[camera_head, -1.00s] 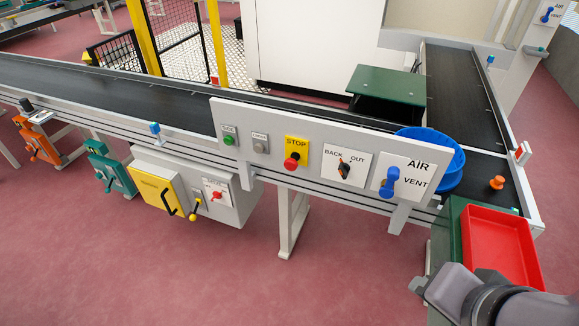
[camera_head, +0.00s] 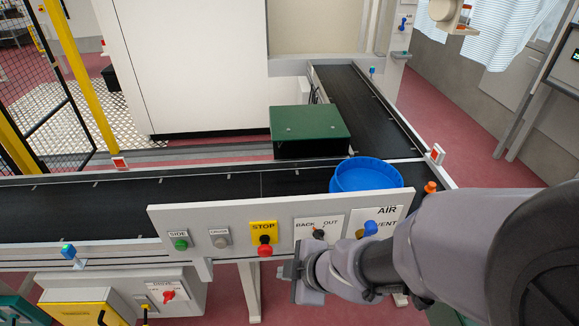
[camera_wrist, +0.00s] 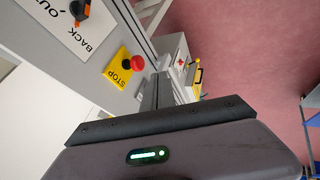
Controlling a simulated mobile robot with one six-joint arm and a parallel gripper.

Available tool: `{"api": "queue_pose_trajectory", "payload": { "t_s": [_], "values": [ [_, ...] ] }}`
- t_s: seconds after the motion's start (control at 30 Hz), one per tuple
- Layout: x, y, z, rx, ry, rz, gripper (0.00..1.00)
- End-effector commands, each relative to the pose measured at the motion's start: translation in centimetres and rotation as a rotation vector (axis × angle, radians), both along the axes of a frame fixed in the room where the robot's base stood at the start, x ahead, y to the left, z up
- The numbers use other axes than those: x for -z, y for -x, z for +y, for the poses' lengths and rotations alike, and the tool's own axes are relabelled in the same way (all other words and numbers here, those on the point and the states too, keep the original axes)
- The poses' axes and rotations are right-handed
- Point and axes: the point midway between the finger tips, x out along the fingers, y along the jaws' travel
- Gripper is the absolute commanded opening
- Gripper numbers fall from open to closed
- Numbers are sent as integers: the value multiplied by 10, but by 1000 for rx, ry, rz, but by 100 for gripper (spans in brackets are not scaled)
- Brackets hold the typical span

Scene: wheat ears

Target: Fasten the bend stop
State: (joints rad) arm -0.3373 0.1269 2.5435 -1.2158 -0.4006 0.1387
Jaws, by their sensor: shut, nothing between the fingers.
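An orange knob (camera_head: 430,187) stands at the outer corner of the conveyor bend, partly hidden by my arm; nothing I see is labelled as the bend stop. My gripper (camera_head: 297,272) is shut and empty, in front of the lower edge of the control panel (camera_head: 215,225), below the BACK/OUT switch (camera_head: 319,234). It is well to the left of the orange knob and nearer the camera. In the wrist view the gripper body fills the bottom, with the red STOP button (camera_wrist: 137,63) beyond it. The orange knob does not show there.
A blue tub (camera_head: 366,174) sits on the belt (camera_head: 200,193) by the bend. A green box (camera_head: 310,132) is behind it. The blue AIR/VENT lever (camera_head: 370,229) is partly behind my arm. A yellow box (camera_head: 80,310) hangs below. Red floor (camera_wrist: 250,50) is open beyond the panel.

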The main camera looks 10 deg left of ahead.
Motion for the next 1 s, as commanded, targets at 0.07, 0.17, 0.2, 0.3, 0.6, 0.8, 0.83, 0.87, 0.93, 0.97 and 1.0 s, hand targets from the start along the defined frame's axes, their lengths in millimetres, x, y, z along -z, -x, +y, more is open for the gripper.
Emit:
{"api": "queue_pose_trajectory", "payload": {
  "t_s": [0.07,0.17,0.2,0.3,0.6,0.8,0.83,0.87,0.93,0.97,1.0],
  "values": [
    [1,0,0,1,-1,0,0],
    [8,-3,3,2,0,0,0],
    [14,-5,6,0,0,-1,0],
    [33,-12,15,0,0,0,0],
    [85,-37,46,2,0,-1,0],
    [78,-66,54,5,1,-3,0],
    [78,-69,55,5,1,-2,0],
    [78,-71,55,4,0,-3,0],
    [79,-75,56,5,1,-2,0],
    [79,-76,56,5,1,-2,0],
    [79,-77,56,5,1,-2,0]
  ]
}}
